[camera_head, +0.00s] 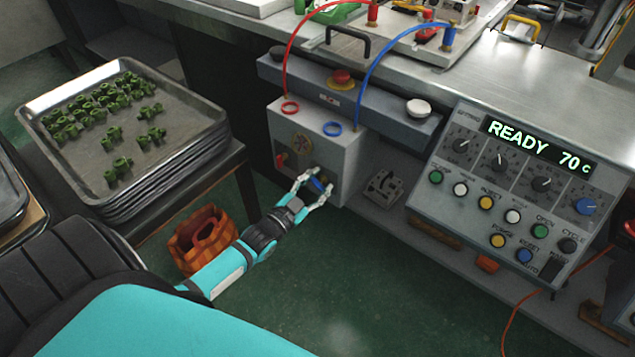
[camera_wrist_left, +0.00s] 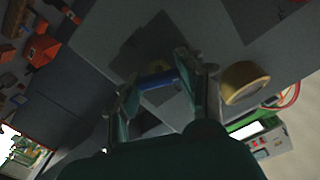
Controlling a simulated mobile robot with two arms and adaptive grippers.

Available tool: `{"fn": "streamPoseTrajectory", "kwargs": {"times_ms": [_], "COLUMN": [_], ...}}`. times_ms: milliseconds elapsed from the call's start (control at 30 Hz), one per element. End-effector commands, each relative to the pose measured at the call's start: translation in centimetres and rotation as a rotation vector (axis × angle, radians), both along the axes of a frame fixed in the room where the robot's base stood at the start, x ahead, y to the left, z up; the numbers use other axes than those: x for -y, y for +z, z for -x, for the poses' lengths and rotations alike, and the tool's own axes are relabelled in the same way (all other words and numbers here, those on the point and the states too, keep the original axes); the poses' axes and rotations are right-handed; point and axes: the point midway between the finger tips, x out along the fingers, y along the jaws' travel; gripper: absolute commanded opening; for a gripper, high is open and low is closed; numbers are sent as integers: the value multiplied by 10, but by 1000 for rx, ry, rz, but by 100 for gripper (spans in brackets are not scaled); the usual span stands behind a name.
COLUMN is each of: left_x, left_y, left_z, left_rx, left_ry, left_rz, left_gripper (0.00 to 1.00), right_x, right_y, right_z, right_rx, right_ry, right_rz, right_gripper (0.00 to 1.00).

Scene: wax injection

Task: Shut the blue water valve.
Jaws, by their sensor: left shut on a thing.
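The blue water valve handle (camera_head: 318,184) is on the front of a pale grey box (camera_head: 345,155) below the bench edge. My left gripper (camera_head: 316,186) reaches it from the lower left, its fingers on either side of the handle. In the left wrist view the blue handle (camera_wrist_left: 157,80) lies as a short bar between the two fingers of the left gripper (camera_wrist_left: 158,84). The gripper is shut on it. The fingers partly hide the handle, and its exact angle on the box is hard to tell. My right gripper is not in view.
A red valve part (camera_head: 281,160) and a brass-coloured round fitting (camera_head: 301,143) are on the same box. Red and blue hoses rise from its top. A control panel (camera_head: 430,205) reads READY 70 c. A tray of green pieces (camera_head: 185,125) and an orange basket (camera_head: 190,262) stand left.

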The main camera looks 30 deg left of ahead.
Motion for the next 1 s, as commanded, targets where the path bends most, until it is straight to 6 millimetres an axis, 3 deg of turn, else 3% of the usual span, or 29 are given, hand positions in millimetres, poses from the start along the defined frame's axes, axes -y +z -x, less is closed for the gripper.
{"fn": "streamPoseTrajectory", "kwargs": {"times_ms": [500, 1000], "left_x": [-1, -1], "left_y": [1, -1], "left_z": [0, 0], "left_rx": [-29, -38], "left_ry": [0, 0], "left_rz": [340, 450], "left_gripper": [6, 6], "right_x": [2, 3], "right_y": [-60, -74], "right_z": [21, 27], "right_rx": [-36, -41], "right_ry": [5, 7], "right_rz": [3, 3], "right_gripper": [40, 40]}}
